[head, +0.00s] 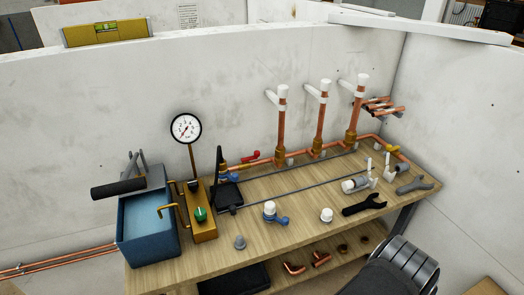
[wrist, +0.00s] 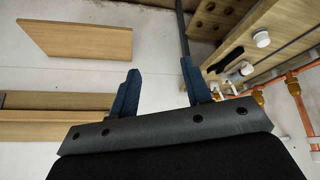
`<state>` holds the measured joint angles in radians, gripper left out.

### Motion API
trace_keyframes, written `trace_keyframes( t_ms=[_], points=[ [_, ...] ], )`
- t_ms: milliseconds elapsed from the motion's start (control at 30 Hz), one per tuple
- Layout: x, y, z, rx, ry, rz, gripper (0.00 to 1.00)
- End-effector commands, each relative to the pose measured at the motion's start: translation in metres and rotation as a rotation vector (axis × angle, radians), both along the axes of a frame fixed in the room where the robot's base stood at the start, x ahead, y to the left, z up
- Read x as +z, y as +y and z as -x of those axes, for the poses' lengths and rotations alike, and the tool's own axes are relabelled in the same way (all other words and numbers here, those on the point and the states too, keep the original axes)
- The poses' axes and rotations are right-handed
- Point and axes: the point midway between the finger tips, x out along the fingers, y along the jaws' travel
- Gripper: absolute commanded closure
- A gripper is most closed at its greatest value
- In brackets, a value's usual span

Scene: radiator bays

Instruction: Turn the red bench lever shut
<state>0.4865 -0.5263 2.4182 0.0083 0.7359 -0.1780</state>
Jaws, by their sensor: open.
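The red bench lever (head: 250,156) sits on the copper pipe run along the back of the wooden bench (head: 300,195), right of the gauge. Its handle looks to lie roughly along the pipe, tilted slightly up to the right; its exact angle is too small to tell. My gripper (wrist: 160,76) is open and empty in the wrist view, its two blue fingers spread apart. It is away from the lever, which I cannot make out in the wrist view. In the head view only a dark part of my arm shows at the lower right; the fingers are out of frame.
A blue tank pump (head: 147,228) and a pressure gauge (head: 186,128) stand at the bench's left. Three upright copper pipes (head: 319,125) rise behind. A blue-handled valve (head: 272,214), a black wrench (head: 364,205) and white fittings lie in front. White walls enclose the back and right.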

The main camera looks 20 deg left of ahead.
Motion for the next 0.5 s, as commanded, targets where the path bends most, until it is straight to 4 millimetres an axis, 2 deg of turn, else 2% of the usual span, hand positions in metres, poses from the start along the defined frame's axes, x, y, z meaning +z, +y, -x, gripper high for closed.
trace_keyframes(
  t_ms=[100, 300, 400, 500],
  points=[
    [0.001, -0.021, -0.021, 0.037, 0.009, 0.039, 0.56],
    [0.002, -0.048, -0.049, 0.119, 0.022, 0.108, 0.56],
    [0.004, -0.053, -0.068, 0.212, 0.045, 0.157, 0.56],
    [0.007, -0.046, -0.093, 0.369, 0.083, 0.224, 0.56]
  ],
)
